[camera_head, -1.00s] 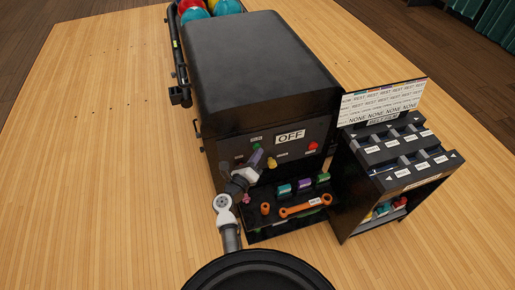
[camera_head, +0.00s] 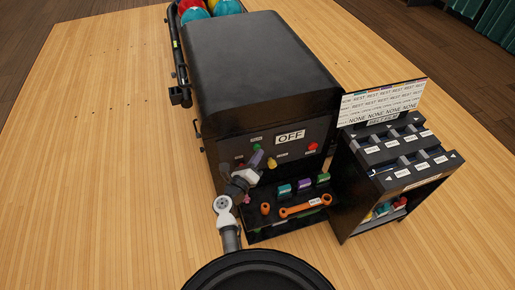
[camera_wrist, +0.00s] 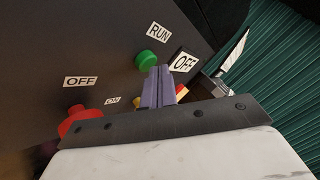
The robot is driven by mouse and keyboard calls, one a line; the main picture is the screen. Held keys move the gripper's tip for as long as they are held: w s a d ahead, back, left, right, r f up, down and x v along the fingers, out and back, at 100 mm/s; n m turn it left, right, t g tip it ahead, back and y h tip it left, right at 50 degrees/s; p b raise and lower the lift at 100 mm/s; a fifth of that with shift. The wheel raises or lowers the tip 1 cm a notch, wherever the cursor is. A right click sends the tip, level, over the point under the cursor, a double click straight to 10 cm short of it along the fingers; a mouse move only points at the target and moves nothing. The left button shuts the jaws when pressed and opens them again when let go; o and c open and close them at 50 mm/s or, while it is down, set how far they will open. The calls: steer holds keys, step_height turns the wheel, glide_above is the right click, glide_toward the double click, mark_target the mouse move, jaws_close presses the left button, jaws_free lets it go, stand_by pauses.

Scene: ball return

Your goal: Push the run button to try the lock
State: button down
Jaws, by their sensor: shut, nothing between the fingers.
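The green run button (camera_head: 257,147) is on the front of the black machine (camera_head: 262,65), under a small label. In the wrist view the green button (camera_wrist: 152,60) stands out from the dark panel beside the RUN label (camera_wrist: 159,32). My gripper (camera_wrist: 158,72) has its purple fingers shut and empty, with the tips right at the button's lower edge. In the head view my gripper (camera_head: 257,156) is just below the button. I cannot tell whether the tips touch it. An OFF sign (camera_head: 290,136) is right of the button.
A red button (camera_head: 312,146) and a yellow part (camera_head: 272,163) are on the same panel. A shelf below holds coloured pieces and an orange wrench (camera_head: 305,206). A black rack (camera_head: 399,176) stands at the right. Bowling balls (camera_head: 195,13) lie behind. The wooden floor at left is clear.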

steer(key=shift+s+d, duration=0.1)
steer(key=shift+s, duration=0.35)
steer(key=shift+s, duration=0.1)
steer(key=s, duration=0.1)
steer(key=s+d, duration=0.1)
steer(key=s, duration=0.2)
steer(key=shift+s+d, duration=0.25)
steer(key=shift+d, duration=0.05)
stand_by(0.5)
